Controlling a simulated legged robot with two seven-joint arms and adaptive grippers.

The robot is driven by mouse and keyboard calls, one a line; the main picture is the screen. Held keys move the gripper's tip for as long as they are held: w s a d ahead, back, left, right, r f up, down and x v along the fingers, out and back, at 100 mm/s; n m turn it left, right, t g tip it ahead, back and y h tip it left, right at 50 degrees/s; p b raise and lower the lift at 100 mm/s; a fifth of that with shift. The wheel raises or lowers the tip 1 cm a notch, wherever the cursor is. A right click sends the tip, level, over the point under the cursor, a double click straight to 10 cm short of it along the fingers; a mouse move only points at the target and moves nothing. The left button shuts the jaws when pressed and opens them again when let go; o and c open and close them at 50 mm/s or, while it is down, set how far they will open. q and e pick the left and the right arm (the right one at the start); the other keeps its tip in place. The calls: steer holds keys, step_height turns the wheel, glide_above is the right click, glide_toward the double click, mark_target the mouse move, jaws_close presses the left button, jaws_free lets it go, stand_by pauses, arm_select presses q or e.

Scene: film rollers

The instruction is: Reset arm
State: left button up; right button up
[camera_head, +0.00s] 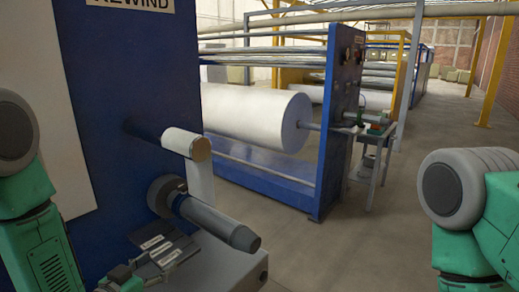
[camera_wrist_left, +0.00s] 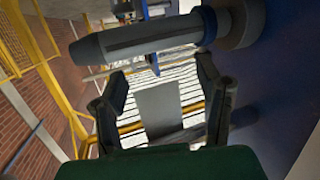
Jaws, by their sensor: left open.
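My left gripper (camera_wrist_left: 160,80) is open in the left wrist view, its two dark fingers spread apart. A pale flat rectangle (camera_wrist_left: 158,105) shows between them; I cannot tell whether it is near or far, but neither finger grips it. A grey tapered spindle (camera_wrist_left: 140,38) crosses above the fingertips in that view, apart from them. In the head view, the spindle (camera_head: 215,220) juts from the blue machine, below a small white roll (camera_head: 186,143). My green left arm is at the left edge. My right arm shows at the right edge; its gripper is out of frame.
The blue "REWIND" machine panel (camera_head: 110,110) fills the left side. Several small labels sit on a grey surface below the spindle. A large white roll (camera_head: 245,115) lies in a blue frame (camera_head: 330,130) behind. The floor (camera_head: 345,250) is clear at centre right.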

arm_select(q)
steer(key=s+f+n+g+y, duration=0.25)
steer(key=s+f+g, duration=0.45)
steer(key=s+f, duration=0.75)
steer(key=s+a+f+g+y, duration=0.2)
steer(key=s+f+g, duration=0.15)
steer(key=s, duration=0.65)
steer(key=s+a+f+g+y, duration=0.15)
steer(key=s+g, duration=0.25)
steer(key=s, duration=0.6)
step_height(320, 180, down, 11)
steer(key=b, duration=1.1)
steer(key=shift+w+h, duration=0.25)
steer(key=shift+h, duration=0.05)
arm_select(e)
step_height(320, 180, down, 12)
steer(key=shift+d+r, duration=0.15)
steer(key=shift+r, duration=0.1)
arm_select(q)
steer(key=shift+w+d+f+n, duration=0.1)
steer(key=shift+w+d+n, duration=0.05)
steer(key=shift+n, duration=0.1)
arm_select(e)
steer(key=shift+d+f, duration=0.1)
steer(key=shift+d, duration=0.1)
